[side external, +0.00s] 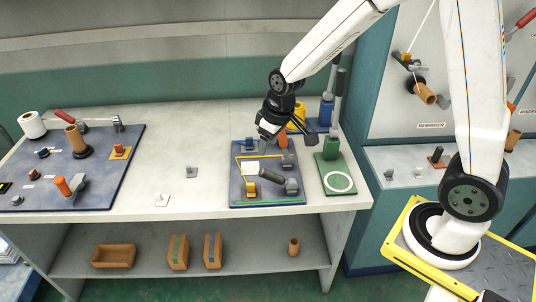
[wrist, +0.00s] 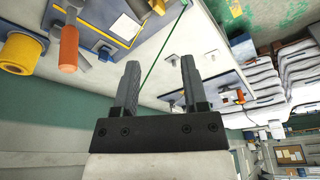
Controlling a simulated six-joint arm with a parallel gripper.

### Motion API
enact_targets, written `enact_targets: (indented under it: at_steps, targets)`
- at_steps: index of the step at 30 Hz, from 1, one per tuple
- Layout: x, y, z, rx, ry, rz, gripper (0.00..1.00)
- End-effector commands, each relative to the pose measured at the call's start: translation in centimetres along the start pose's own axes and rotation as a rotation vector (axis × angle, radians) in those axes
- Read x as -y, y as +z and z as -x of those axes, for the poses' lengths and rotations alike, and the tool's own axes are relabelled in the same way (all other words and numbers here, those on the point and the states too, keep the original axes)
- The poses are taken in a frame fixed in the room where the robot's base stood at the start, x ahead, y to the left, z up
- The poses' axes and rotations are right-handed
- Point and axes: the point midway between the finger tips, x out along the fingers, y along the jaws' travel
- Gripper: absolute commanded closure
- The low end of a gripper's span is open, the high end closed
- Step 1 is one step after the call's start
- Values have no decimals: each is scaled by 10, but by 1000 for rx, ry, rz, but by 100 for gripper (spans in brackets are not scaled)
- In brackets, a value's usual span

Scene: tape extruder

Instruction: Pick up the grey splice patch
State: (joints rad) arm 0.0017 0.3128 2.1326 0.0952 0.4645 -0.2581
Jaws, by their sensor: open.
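Two small pale pieces with little grey upright tabs lie on the white bench, left of the right-hand blue board: one farther back (side external: 191,171) and one nearer the front edge (side external: 162,199). Either could be the grey splice patch; I cannot tell which. Small pale pieces also show beyond the fingers in the wrist view (wrist: 171,58). My gripper (side external: 290,138) hangs above the back of the right-hand blue board, to the right of both pieces. In the wrist view my gripper (wrist: 160,62) has its two dark fingers apart with nothing between them.
The right-hand blue board (side external: 265,202) carries a white block, yellow parts and a grey cylinder. An orange handle (wrist: 68,48) and a yellow roll (wrist: 20,52) stand near my gripper. A green stand (side external: 338,165) is to the right. The bench between the two blue boards is mostly clear.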

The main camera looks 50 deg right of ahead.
Motion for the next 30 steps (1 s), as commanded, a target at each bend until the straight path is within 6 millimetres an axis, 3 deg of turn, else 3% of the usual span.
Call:
enact_targets:
  at_steps: [3, 15, 30]
  targets:
    - [-4, -31, -13, -2, -15, 47, 44]
    - [-11, -119, -60, -26, -69, 214, 44]
    - [-13, -197, -131, -84, -145, 439, 44]
